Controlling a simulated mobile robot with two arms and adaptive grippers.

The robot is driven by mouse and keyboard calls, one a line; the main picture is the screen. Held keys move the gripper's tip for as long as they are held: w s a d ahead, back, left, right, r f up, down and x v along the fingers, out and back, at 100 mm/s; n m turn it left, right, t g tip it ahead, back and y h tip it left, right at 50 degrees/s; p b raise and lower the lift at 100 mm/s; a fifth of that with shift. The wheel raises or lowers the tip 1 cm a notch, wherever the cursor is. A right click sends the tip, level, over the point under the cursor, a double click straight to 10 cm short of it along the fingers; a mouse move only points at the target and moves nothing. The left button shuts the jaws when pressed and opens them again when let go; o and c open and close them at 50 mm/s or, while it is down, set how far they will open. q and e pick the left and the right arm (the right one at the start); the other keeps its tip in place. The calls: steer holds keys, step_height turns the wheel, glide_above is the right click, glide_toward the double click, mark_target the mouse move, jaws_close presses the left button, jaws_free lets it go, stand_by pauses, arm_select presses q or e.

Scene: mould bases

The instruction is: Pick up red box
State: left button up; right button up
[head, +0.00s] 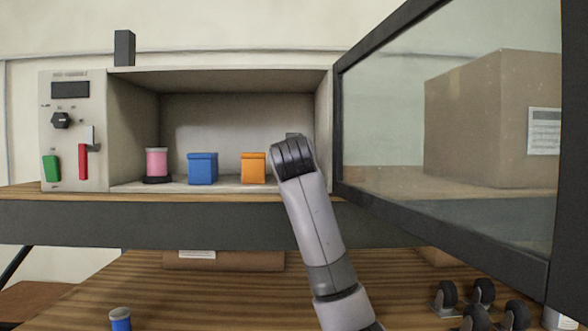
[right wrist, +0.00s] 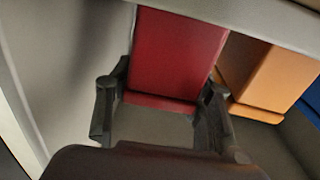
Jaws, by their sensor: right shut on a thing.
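The red box (right wrist: 178,52) stands between the two fingers of my right gripper (right wrist: 163,92) in the right wrist view. The gripper is shut on the lower part of the box. In the head view my right arm's wrist reaches into the right end of an open cabinet (head: 220,80) and hides the red box and the fingers. My left gripper is in neither view.
An orange box (head: 253,168) is close beside the red box, then a blue box (head: 203,169) and a pink spool (head: 157,163). The glass door (head: 450,130) stands open at right. Casters (head: 483,293) and a blue spool (head: 121,319) are on the lower table.

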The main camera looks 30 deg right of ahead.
steer(key=c, duration=0.5)
steer(key=shift+r, duration=0.1)
